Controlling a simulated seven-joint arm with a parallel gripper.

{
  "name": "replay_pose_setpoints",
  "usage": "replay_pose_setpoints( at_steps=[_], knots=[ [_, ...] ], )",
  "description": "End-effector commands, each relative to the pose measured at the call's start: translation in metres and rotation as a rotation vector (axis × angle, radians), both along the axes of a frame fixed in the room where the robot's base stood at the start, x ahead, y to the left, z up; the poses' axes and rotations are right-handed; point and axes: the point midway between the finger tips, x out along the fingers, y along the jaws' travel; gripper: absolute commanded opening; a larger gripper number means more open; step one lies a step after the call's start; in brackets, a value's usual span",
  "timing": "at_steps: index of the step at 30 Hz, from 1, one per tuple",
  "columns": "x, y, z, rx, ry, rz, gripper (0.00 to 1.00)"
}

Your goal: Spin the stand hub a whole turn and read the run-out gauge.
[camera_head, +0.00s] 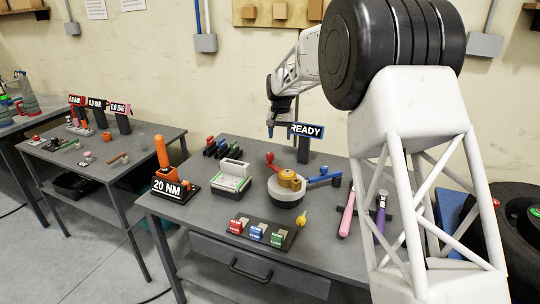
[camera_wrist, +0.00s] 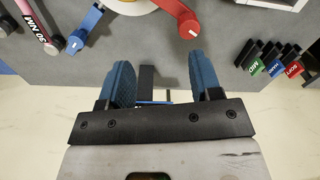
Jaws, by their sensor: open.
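The stand hub (camera_head: 290,181) is an orange-yellow knob on a round white and dark base on the middle table. A red lever (camera_head: 273,162) and a blue lever (camera_head: 325,178) reach out beside it. In the wrist view the red lever (camera_wrist: 183,20) and blue lever (camera_wrist: 84,30) show at the top edge, with the hub mostly cut off. A display reading READY (camera_head: 306,131) stands on a dark post behind the hub; I cannot tell whether it is the run-out gauge. My gripper (camera_head: 270,132) is open and empty above the table's back, left of the display; its blue fingers (camera_wrist: 162,78) are apart.
A 20 NM display (camera_head: 170,188) with an orange handle, a white-green box (camera_head: 232,178), and a tray of coloured blocks (camera_head: 262,235) surround the hub. Pink (camera_head: 347,214) and purple (camera_head: 381,214) handled tools lie right. Coloured holders (camera_head: 222,146) stand behind.

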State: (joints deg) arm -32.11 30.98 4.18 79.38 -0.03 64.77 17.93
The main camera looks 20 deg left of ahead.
Motion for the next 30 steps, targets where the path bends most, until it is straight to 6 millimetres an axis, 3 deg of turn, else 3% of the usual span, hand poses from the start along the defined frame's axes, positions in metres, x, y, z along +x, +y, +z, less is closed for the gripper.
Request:
replay_pose_setpoints(
  at_steps=[3,9,23,30],
  knots=[
    [0.005,0.024,-0.016,-0.004,0.006,0.009,0.58],
    [0.009,0.042,-0.027,-0.006,0.01,0.014,0.58],
    [0.009,0.044,-0.03,-0.006,0.011,0.015,0.58],
    [0.009,0.044,-0.043,-0.006,0.011,0.015,0.58]
  ],
)
